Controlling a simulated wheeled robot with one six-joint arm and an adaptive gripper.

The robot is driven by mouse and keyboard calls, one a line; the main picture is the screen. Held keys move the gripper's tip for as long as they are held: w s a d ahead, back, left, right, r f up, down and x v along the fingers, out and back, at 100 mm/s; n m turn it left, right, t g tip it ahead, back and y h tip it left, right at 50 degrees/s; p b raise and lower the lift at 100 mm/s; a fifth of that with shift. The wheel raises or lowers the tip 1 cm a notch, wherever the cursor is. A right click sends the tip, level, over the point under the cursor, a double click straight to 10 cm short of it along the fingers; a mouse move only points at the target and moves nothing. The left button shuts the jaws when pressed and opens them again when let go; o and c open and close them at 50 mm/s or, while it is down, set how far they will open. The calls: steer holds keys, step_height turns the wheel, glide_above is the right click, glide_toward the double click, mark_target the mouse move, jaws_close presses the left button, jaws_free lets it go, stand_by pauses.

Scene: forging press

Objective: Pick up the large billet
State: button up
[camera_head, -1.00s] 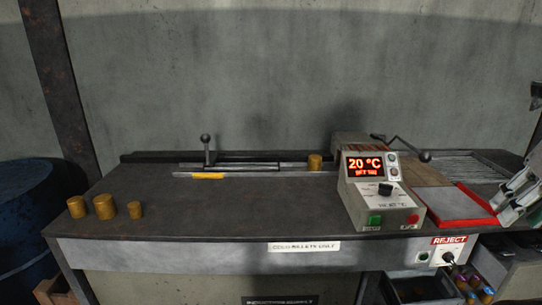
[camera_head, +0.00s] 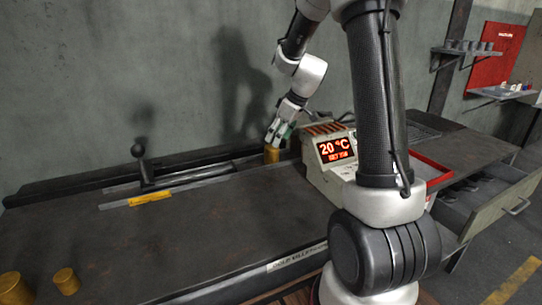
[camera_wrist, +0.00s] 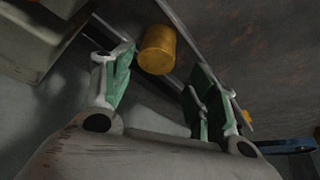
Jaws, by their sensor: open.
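A golden-brown cylindrical billet (camera_head: 272,154) stands upright on the bench by the rail, left of the control box. My gripper (camera_head: 279,131) is open just above and beside it. In the wrist view this billet (camera_wrist: 157,50) shows beyond and between the spread green-padded fingers (camera_wrist: 160,74), with space visible on both sides. A wider billet (camera_head: 15,288) and a small billet (camera_head: 66,281) stand at the front left of the bench. I cannot tell for certain which billet is the large one.
The control box (camera_head: 327,166) shows 20 °C close to my gripper's right. A rail with a lever (camera_head: 141,160) and a yellow strip (camera_head: 150,198) lie to the left. My arm hides part of the bench. An open drawer (camera_head: 497,207) juts out at the right.

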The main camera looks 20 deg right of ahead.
mark_target(273, 147)
steer(key=x, duration=0.8)
steer(key=shift+w+d, duration=0.15)
steer(key=shift+d, duration=0.05)
jaws_close()
